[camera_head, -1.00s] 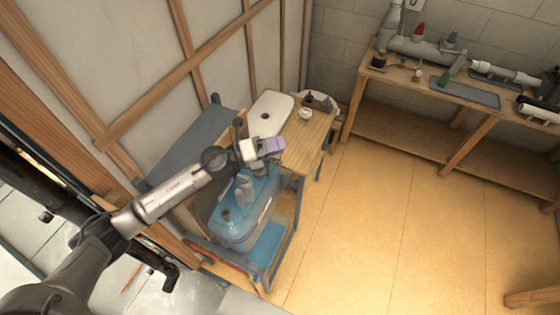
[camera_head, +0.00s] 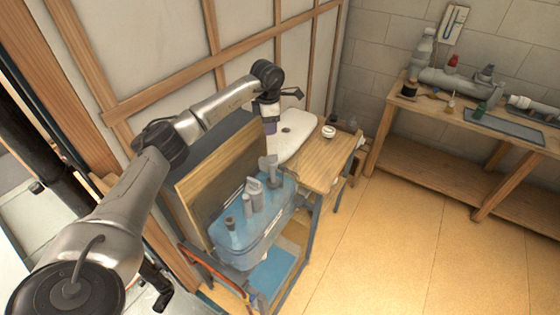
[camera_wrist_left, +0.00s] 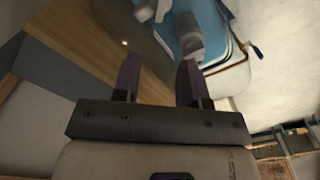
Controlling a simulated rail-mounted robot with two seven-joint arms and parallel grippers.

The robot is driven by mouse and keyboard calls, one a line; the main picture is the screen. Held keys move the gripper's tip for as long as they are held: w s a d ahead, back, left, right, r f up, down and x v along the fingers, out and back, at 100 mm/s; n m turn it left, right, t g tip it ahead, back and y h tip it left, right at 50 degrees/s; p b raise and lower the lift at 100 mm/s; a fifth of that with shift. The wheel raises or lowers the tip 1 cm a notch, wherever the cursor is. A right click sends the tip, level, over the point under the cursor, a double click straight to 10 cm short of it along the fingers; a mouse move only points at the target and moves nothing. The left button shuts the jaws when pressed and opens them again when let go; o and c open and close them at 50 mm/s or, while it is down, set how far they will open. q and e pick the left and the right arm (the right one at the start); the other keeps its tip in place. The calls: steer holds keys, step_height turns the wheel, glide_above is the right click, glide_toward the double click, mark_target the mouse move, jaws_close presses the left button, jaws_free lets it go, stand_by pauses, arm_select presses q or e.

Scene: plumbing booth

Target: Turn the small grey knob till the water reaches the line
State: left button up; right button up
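A clear tank (camera_head: 240,247) of blue water stands on a low blue-framed stand. Grey fittings (camera_head: 254,196) rise from it, with another grey piece (camera_head: 268,165) at its far end. I cannot tell which part is the small knob, and no water line can be made out. My left gripper (camera_head: 270,148) points down above the tank's far end, close over that grey piece. In the left wrist view its two purple fingers (camera_wrist_left: 158,72) are apart with nothing held between them. Grey fittings (camera_wrist_left: 188,35) and the blue water show just beyond the fingertips. My right gripper is not in view.
A small wooden table (camera_head: 325,165) with a white ring-shaped part (camera_head: 328,131) adjoins the tank, with a white panel (camera_head: 293,140) behind. A wood-framed wall is close on the left. A workbench (camera_head: 490,127) with pipes stands right. The floor (camera_head: 400,240) between is clear.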

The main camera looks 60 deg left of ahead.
mark_target(270, 156)
arm_select(q)
step_height(270, 156, down, 13)
steer(key=shift+f+b, duration=0.2)
steer(key=shift+b, duration=0.55)
jaws_close()
